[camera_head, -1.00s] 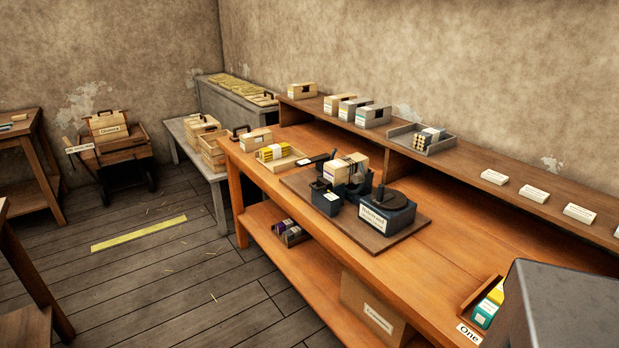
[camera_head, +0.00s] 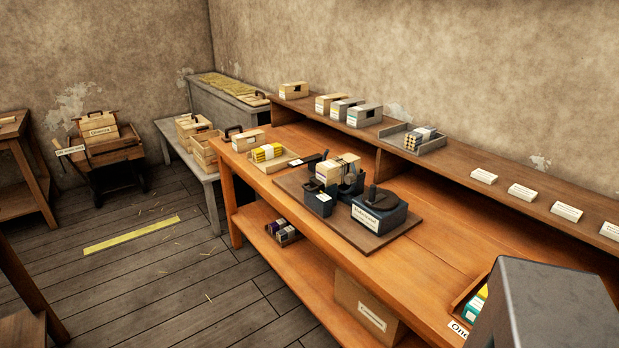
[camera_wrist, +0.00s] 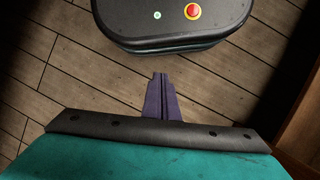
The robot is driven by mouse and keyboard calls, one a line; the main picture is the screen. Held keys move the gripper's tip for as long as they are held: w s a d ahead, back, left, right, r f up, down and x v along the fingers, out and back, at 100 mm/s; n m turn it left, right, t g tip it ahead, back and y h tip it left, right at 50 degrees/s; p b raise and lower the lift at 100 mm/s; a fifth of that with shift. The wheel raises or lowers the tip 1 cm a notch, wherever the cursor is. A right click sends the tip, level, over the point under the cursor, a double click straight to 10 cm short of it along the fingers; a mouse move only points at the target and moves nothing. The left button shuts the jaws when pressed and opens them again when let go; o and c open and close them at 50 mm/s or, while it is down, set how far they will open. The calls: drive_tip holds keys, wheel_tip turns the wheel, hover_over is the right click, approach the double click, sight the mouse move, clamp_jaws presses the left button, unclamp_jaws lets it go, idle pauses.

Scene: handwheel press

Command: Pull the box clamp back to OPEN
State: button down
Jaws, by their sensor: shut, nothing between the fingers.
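In the head view a cream box (camera_head: 340,168) stands among dark blue fixture parts on a brown board on the long wooden bench. The box clamp seems to be among these parts; a dark blue block (camera_head: 318,203) stands at the box's front left. A black bar-like handle (camera_head: 316,158) shows behind it. I cannot tell the clamp's position at this size. My gripper (camera_wrist: 160,78) shows in the wrist view, its dark fingers shut and empty, pointing over plank floor. It is not in the head view, and the clamp is not in the wrist view.
A round dark handwheel (camera_head: 379,199) on a labelled blue base stands right of the box. An open tray of yellow packs (camera_head: 268,153) sits left of the board. A raised shelf (camera_head: 455,166) runs behind.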

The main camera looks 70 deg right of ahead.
drive_tip(key=w+d+r+m+t+p, duration=0.1)
drive_tip(key=w+d+r+m+p, duration=0.15)
drive_tip(key=w+d+r, duration=0.5)
drive_tip(key=w+d+r+m+t+p, duration=0.1)
drive_tip(key=w+d+r+m, duration=0.25)
drive_tip(key=d, duration=0.65)
drive_tip(key=w+d+r+m+h+p, duration=0.1)
drive_tip(key=d+r+m, duration=0.2)
drive_tip(key=d+r, duration=0.65)
drive_tip(key=w+d+r+m+p, duration=0.2)
drive_tip(key=d+r, duration=0.5)
drive_tip(key=d, duration=0.5)
drive_tip(key=m+h+p, duration=0.3)
drive_tip(key=m+p, duration=0.2)
drive_tip(key=m, duration=0.5)
approach(312, 187)
drive_tip(key=s+a+v, duration=0.1)
drive_tip(key=v, duration=0.4)
drive_tip(key=shift+s+d, duration=0.1)
drive_tip(key=shift+f, duration=0.1)
drive_tip(key=p+x, duration=0.3)
drive_tip(key=x, duration=0.6)
drive_tip(key=shift+f, duration=0.4)
